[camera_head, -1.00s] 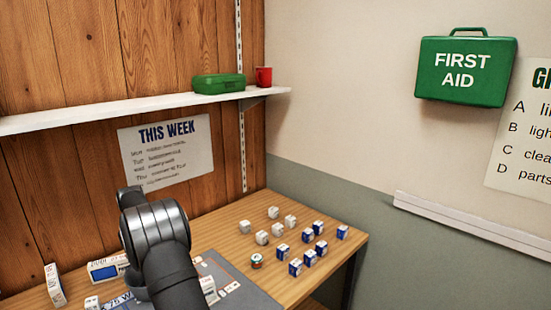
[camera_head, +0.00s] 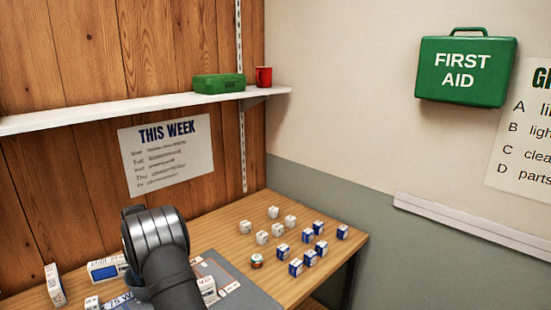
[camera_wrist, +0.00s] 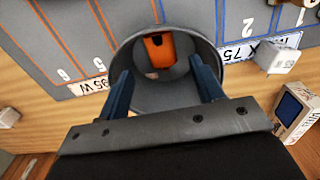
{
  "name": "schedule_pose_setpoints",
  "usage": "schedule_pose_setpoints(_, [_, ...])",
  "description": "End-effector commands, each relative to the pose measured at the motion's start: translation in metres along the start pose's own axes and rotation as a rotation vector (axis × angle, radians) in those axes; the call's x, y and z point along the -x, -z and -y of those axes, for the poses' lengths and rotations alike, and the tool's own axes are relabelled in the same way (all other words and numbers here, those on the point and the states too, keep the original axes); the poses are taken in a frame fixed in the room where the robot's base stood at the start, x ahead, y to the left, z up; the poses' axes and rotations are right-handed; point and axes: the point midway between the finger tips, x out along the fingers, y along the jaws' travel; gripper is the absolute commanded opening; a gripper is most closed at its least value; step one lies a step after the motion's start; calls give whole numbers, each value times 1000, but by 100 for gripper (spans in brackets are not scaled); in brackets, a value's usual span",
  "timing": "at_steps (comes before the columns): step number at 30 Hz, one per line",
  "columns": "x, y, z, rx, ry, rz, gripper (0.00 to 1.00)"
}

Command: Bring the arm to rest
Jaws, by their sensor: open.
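My gripper (camera_wrist: 160,82) shows in the wrist view with its two blue fingers apart and nothing between them. It is above a round grey container (camera_wrist: 122,57). An orange piece (camera_wrist: 160,50) lies inside the container; its full shape is hidden.
A white block (camera_wrist: 278,57) and a box with a blue face (camera_wrist: 297,112) are right of my gripper. Several white chargers and blue-white boxes (camera_head: 296,267) stand on the wooden table (camera_head: 220,225), beside a small round tin (camera_head: 256,261). A shelf (camera_head: 110,108) runs above.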

Motion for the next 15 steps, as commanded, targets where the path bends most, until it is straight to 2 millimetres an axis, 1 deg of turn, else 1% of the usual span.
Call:
schedule_pose_setpoints(1, [12, 0, 0, 0, 0, -3, 61])
schedule_pose_setpoints(4, [32, 0, 0, 0, 0, -2, 61])
schedule_pose_setpoints(15, [70, -43, -50, -3, 0, 1, 61])
